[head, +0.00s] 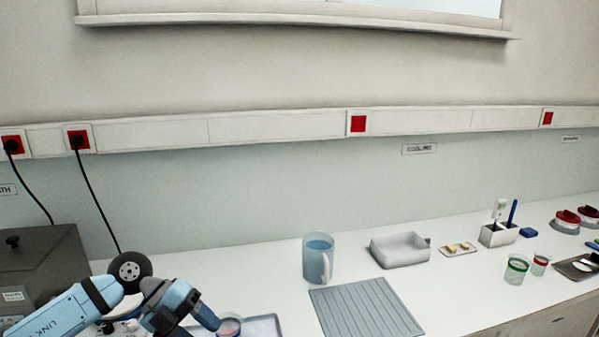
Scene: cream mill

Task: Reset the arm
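My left arm comes in from the lower left, and its blue and dark gripper (197,327) points down to the right at the bottom edge. Its fingers look apart, with nothing seen between them; the lower part is cut off by the frame. A small clear cup with a reddish ring (229,326) stands just right of the nearer fingertip, on or at a grey-blue tray (266,325). I cannot tell whether the finger touches the cup. My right arm and gripper are not in view.
A grey lidded bath (40,262) stands at the left, with cables above. A blue jug (318,260), ribbed mat (366,308), pale basin (399,250), small dish (458,250), pen holder (498,235) and ringed cups (516,270) stand rightward. The bench between tray and jug is clear.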

